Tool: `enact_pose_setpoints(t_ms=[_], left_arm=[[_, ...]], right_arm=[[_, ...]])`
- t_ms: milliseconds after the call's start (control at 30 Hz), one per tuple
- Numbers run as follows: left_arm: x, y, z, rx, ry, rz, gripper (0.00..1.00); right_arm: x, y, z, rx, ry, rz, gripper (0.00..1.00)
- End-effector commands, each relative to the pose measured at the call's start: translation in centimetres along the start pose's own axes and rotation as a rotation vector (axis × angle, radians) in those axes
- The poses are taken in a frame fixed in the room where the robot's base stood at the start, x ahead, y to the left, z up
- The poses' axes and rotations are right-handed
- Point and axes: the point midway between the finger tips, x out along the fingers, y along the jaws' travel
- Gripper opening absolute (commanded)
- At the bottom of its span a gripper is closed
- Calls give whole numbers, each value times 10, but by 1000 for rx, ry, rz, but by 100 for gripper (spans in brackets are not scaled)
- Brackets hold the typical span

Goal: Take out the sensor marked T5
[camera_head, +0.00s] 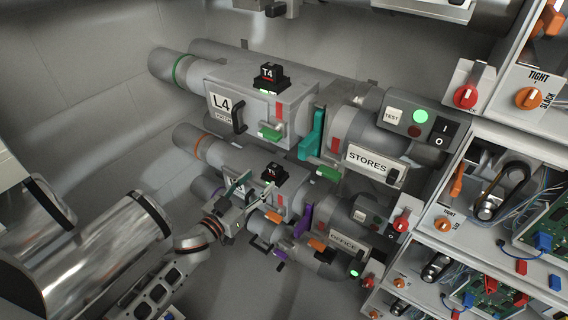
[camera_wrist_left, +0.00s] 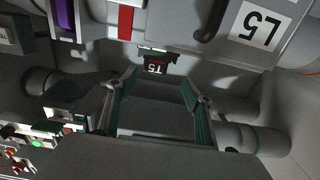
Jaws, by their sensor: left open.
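The sensor marked T5 (camera_head: 271,174) is a small black block with a red stripe. It sits on top of the lower grey tube housing (camera_head: 237,158), marked L5 in the left wrist view. In that view the sensor (camera_wrist_left: 155,66) appears upside down, just beyond and between the fingertips. My left gripper (camera_head: 249,187) is open and empty, just left of the sensor in the head view, its two green-padded fingers (camera_wrist_left: 158,80) pointing toward it. I cannot tell whether a finger touches it. My right gripper is not in view.
A similar sensor marked T4 (camera_head: 268,77) stands on the upper housing marked L4 (camera_head: 259,106). A teal lever (camera_head: 313,136) and a purple lever (camera_head: 303,221) stick out nearby. A black handle (camera_head: 239,119) juts from the upper housing. Electronics shelves (camera_head: 513,134) fill the right side.

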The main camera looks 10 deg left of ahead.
Motion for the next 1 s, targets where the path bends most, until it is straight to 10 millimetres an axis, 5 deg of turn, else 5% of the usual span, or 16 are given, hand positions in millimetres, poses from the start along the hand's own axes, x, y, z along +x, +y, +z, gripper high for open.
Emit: enact_pose_setpoints(t_ms=[700,1000], left_arm=[[76,8,-7,-3,5,6,51],[81,8,-8,-3,5,6,51]], right_arm=[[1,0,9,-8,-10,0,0],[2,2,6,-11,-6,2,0]])
